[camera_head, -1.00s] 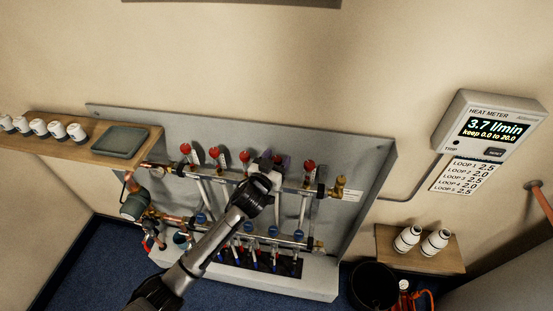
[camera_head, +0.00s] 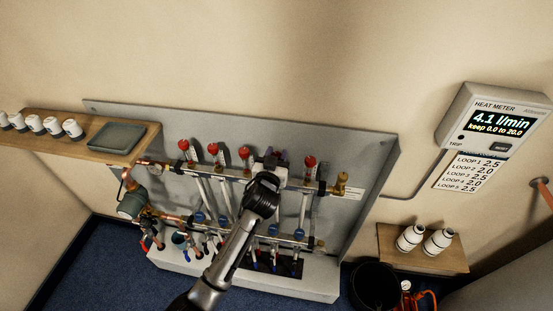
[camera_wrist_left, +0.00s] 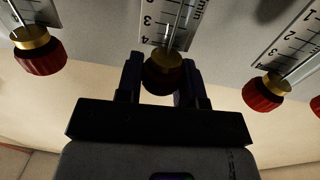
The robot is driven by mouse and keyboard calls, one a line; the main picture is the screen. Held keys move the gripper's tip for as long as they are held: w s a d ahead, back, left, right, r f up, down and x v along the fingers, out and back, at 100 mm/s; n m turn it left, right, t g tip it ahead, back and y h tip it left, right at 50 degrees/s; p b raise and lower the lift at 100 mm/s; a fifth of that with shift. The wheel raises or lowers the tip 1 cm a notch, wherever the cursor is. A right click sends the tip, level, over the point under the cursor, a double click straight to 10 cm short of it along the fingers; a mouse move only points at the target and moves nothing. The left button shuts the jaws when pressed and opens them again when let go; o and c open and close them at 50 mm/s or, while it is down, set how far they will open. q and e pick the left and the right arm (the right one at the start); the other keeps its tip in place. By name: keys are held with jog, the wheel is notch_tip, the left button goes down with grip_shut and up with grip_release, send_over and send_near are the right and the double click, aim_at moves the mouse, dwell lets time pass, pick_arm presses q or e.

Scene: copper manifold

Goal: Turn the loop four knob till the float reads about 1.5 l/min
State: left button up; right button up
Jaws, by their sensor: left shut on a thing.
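The heat meter (camera_head: 500,122) on the wall reads 4.1 l/min. My right gripper is not in view.
Neighbouring red knobs (camera_head: 244,152) and (camera_wrist_left: 264,93) stand close on both sides. Blue caps line the lower rail (camera_head: 230,228). A shelf with a grey tray (camera_head: 117,137) is at left; a small shelf with two white bottles (camera_head: 438,242) is at right. A loop list (camera_head: 470,171) hangs below the meter.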

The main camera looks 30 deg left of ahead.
pick_arm(q)
jog(key=shift+y, duration=0.3)
jog(key=o, duration=0.9)
jog(key=shift+p+v, duration=0.45)
jog(key=shift+v, duration=6.5)
jog(key=shift+w, duration=0.1)
